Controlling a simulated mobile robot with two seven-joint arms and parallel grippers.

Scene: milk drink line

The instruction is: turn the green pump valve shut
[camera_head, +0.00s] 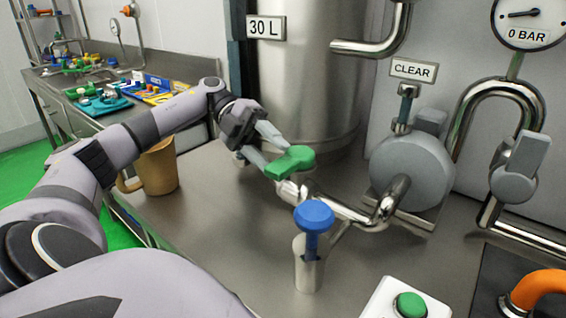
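The green pump valve (291,161) has a flat green handle on the steel pipe between the tank and the grey pump. The handle lies slantwise, one end towards the lower left and the other towards the upper right. My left gripper (277,158) comes in from the left at the handle. Its two fingers are spread, one tip near the handle's far side and the other near its lower left end. I cannot tell whether either finger touches it. My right gripper is not in view.
A blue-handled valve (314,216) stands in front of the green one. The grey pump (411,168) is to the right and the steel tank (300,75) behind. A tan jug (158,168) stands beside my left arm. A green button box (409,303) is at the front.

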